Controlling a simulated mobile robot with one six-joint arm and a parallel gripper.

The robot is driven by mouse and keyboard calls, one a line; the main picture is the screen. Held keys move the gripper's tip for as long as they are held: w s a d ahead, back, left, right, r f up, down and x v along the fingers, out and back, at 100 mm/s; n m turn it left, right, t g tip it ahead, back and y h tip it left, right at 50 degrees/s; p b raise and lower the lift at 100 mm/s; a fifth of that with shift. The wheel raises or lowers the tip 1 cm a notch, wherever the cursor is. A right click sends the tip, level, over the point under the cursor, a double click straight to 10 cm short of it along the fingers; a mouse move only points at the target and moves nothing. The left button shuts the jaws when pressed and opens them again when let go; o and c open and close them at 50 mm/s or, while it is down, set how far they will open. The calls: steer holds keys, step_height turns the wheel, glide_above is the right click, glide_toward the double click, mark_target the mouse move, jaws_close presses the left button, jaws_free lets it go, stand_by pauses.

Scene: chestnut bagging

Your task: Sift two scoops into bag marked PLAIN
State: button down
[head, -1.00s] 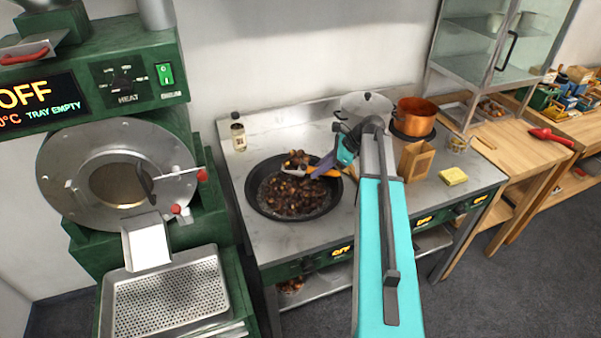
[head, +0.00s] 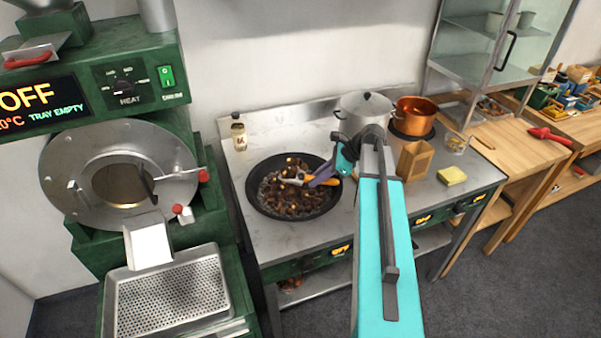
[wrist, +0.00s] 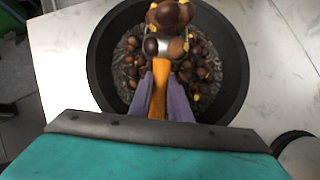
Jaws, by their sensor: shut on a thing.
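My gripper (head: 322,181) is shut on the orange handle of a scoop (wrist: 160,88). The scoop is over the black pan (head: 252,198), and its metal bowl is heaped with several brown chestnuts (wrist: 168,18). More chestnuts (head: 300,204) lie in the pan on dark grey grit. The wrist view shows the purple fingers on both sides of the handle, with the pan (wrist: 238,75) below. A brown paper bag (head: 414,161) stands open to the right of my arm; no marking on it can be read.
A lidded steel pot (head: 364,108) and a copper pot (head: 414,112) stand behind the bag. A yellow sponge (head: 452,175) lies to its right. A small jar (head: 239,135) stands at the back left. The green roaster (head: 120,55) with a perforated tray (head: 168,297) is at left.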

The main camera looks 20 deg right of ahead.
stand_by(0.3)
steer(key=w+d, duration=0.1)
steer(key=w, duration=0.1)
steer(key=w+d+p, duration=0.1)
steer(key=w, duration=0.1)
steer(key=shift+d, duration=0.4)
steer(key=shift+s+a+p, duration=0.35)
steer(key=shift+s+a, duration=0.35)
steer(key=shift+s, duration=0.35)
steer(key=shift+s+a+p, duration=0.35)
steer(key=shift+s+a, duration=0.35)
steer(key=shift+s, duration=0.3)
steer(key=shift+w, duration=0.1)
steer(key=w+d, duration=0.1)
steer(key=w, duration=0.1)
steer(key=w+d+p, duration=0.1)
steer(key=w, duration=0.1)
steer(key=shift+d, duration=0.4)
